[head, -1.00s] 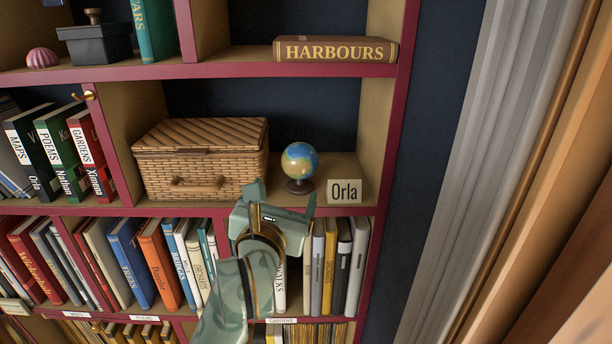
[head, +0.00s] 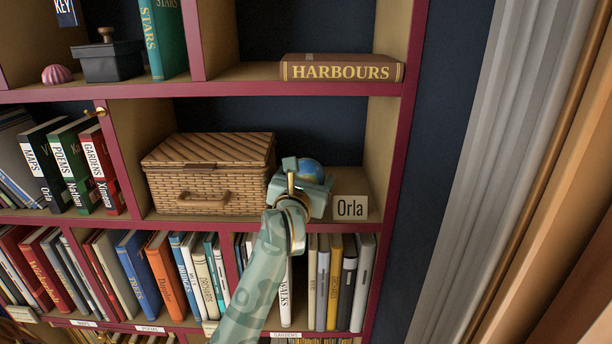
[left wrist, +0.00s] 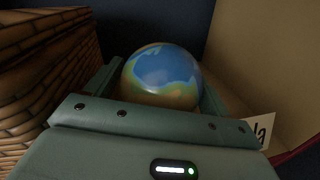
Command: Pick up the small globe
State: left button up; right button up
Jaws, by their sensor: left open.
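The small globe (head: 311,169) is blue and green and stands on the middle shelf between a wicker basket and a name card. In the head view my left gripper (head: 306,172) covers most of it, and only its upper part shows. In the left wrist view the globe (left wrist: 161,75) sits between the two fingers of my left gripper (left wrist: 160,88), which is open with a finger on either side. I cannot tell whether the fingers touch it. The globe's stand is hidden. My right gripper is not in view.
The wicker basket (head: 208,170) stands close on the left. The card reading "Orla" (head: 350,208) stands at the shelf's front right. The shelf's right side panel (head: 382,145) is near. A book titled "HARBOURS" (head: 341,68) lies on the shelf above. Books fill the shelf below.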

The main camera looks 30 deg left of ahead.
pick_arm(q)
jog(key=c, duration=0.8)
jog(key=shift+o, duration=0.2)
